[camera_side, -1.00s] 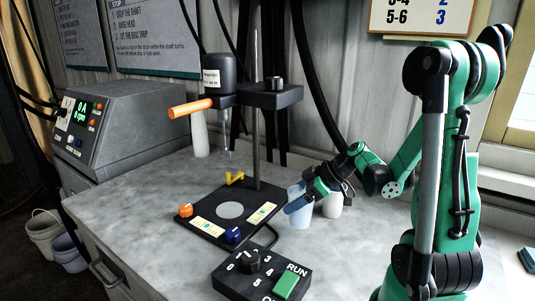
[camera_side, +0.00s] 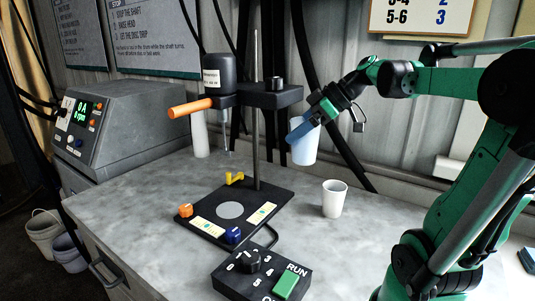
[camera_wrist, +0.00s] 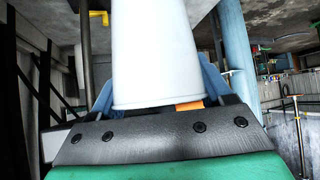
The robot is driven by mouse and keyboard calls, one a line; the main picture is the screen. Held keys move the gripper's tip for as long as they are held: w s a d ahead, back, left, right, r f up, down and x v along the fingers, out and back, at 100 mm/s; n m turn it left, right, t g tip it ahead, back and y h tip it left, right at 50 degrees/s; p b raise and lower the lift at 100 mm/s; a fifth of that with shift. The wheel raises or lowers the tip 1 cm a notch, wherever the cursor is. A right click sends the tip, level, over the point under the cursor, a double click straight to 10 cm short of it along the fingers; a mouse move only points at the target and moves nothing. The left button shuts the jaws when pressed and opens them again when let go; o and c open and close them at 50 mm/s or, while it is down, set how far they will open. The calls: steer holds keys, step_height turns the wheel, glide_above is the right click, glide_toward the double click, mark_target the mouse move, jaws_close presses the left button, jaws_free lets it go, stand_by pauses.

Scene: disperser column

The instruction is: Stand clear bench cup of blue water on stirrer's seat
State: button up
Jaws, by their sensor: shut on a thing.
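My gripper (camera_side: 303,129) is shut on a pale bluish-white cup (camera_side: 306,148) and holds it well above the bench, right of the stand's rod. The cup looks roughly upright with a slight tilt. In the wrist view the cup (camera_wrist: 155,55) fills the middle between my blue fingers, and its contents cannot be seen. The stirrer's seat, a pale round disc (camera_side: 230,210), lies bare on the black base plate (camera_side: 268,193), lower left of the held cup.
A white cup (camera_side: 334,199) stands on the bench right of the plate. The stirrer head (camera_side: 219,75) with its orange handle (camera_side: 190,108) and thin shaft hangs over the plate. A yellow bracket (camera_side: 234,178), knobs and a control box (camera_side: 262,275) are nearby. Bench at right is clear.

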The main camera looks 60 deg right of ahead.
steer(key=d+f, duration=0.1)
steer(key=f, duration=0.4)
steer(key=w+d+f, duration=0.1)
steer(key=f, duration=0.5)
steer(key=d+f, duration=0.1)
steer(key=f, duration=0.5)
steer(key=shift+w+d, duration=0.25)
steer(key=shift+w, duration=0.1)
steer(key=shift+w+a+f, duration=0.1)
steer(key=shift+w+a, duration=0.05)
steer(key=shift+w, duration=0.05)
steer(key=w+a, duration=0.2)
steer(key=w, duration=0.3)
steer(key=w+a, duration=0.2)
steer(key=w, duration=0.4)
steer(key=w+a, duration=0.2)
steer(key=w, duration=0.3)
steer(key=shift+w+a, duration=0.15)
steer(key=shift+a, duration=0.25)
steer(key=shift+f, duration=0.15)
steer(key=shift+f, duration=0.1)
steer(key=o, duration=1.4)
